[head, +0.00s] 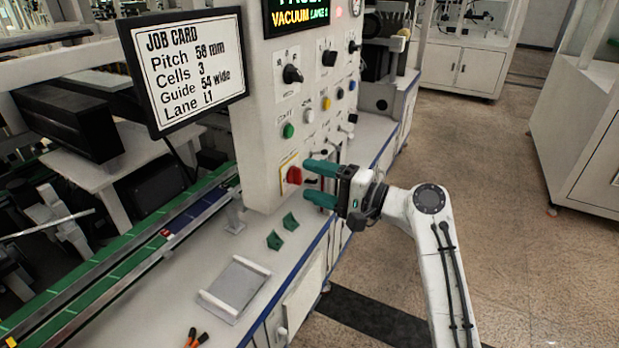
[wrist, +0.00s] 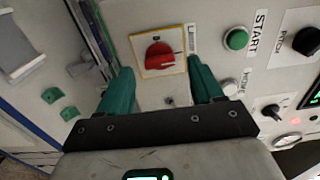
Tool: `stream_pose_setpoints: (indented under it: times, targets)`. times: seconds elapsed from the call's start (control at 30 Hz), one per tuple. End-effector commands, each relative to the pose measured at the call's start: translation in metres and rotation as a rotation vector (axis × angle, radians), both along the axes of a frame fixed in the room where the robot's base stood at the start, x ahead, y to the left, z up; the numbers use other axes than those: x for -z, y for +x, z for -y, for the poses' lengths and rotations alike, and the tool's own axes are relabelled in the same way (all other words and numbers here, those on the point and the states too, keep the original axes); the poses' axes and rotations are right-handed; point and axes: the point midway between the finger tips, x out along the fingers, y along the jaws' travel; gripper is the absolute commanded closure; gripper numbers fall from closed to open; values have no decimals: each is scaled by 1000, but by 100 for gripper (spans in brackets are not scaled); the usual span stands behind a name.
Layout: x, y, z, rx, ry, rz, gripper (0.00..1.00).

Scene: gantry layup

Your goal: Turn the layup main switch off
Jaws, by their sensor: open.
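The main switch is a red rotary knob (head: 294,175) on a yellow-edged plate, low on the front of the white control panel (head: 262,110). In the wrist view the red knob (wrist: 160,56) sits between and just beyond my two green fingertips, with its bar lying roughly across the picture. My gripper (head: 312,182) is open, with its fingers pointing at the knob. In the head view the fingertips are close to the knob's right side; whether they touch it I cannot tell. In the wrist view my gripper (wrist: 160,82) holds nothing between its fingers.
A green START button (wrist: 236,39) is close to the right finger. Above the switch are black knobs (head: 292,74) and a display (head: 298,14). A job card (head: 185,65) stands left. Green blocks (head: 275,240) and a grey tray (head: 236,288) lie on the bench.

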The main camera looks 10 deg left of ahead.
Motion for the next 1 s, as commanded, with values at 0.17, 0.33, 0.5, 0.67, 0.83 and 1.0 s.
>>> stream_pose_setpoints:
  times: [0.17, 0.33, 0.5, 0.67, 0.83, 1.0]
  targets:
    - [0, 5, -15, -1, -1, 1, 34]
    - [0, 6, -17, 1, -1, 1, 34]
    - [0, 6, -17, 1, -1, 1, 34]
    - [0, 6, -17, 1, -1, 1, 49]
    - [0, 6, -17, 1, -1, 1, 66]
    - [1, 6, -17, 1, -1, 1, 82]
